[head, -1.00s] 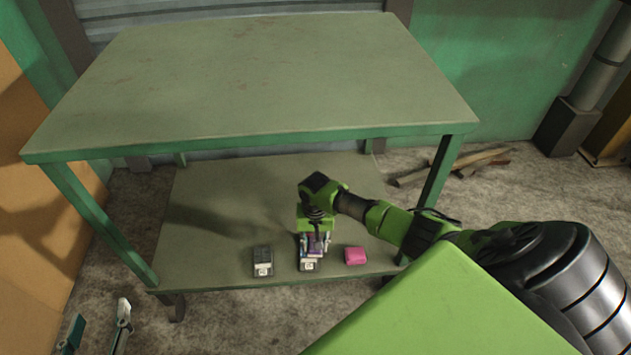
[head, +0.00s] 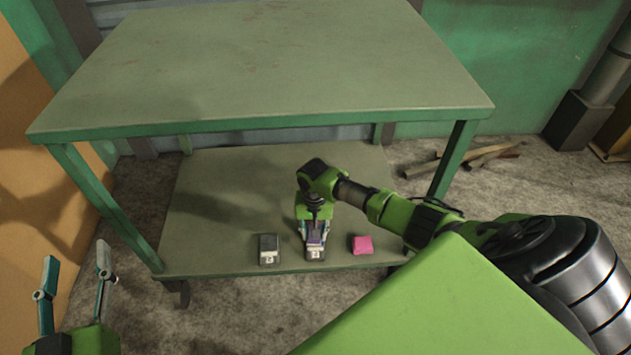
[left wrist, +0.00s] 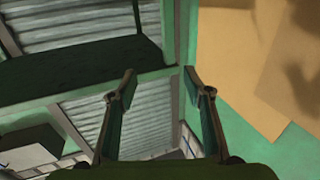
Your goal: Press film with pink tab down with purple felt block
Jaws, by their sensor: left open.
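The purple felt block (head: 315,237) is on or just above the middle small dark device (head: 315,254), near the front edge of the lower shelf. My right gripper (head: 315,230) points down over it with the purple between its fingers; its grip is too small to make out. A similar grey device (head: 269,248) stands to the left, and a pink block (head: 361,245) lies to the right. I cannot make out a film or a pink tab. My left gripper (head: 73,282) is open and empty at the lower left; its spread fingers also show in the left wrist view (left wrist: 161,88).
The green table's top (head: 260,70) is bare and overhangs the lower shelf (head: 220,205). Table legs (head: 105,210) stand at the corners. Sticks (head: 470,158) lie on the floor at the right. The shelf's left and back parts are clear.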

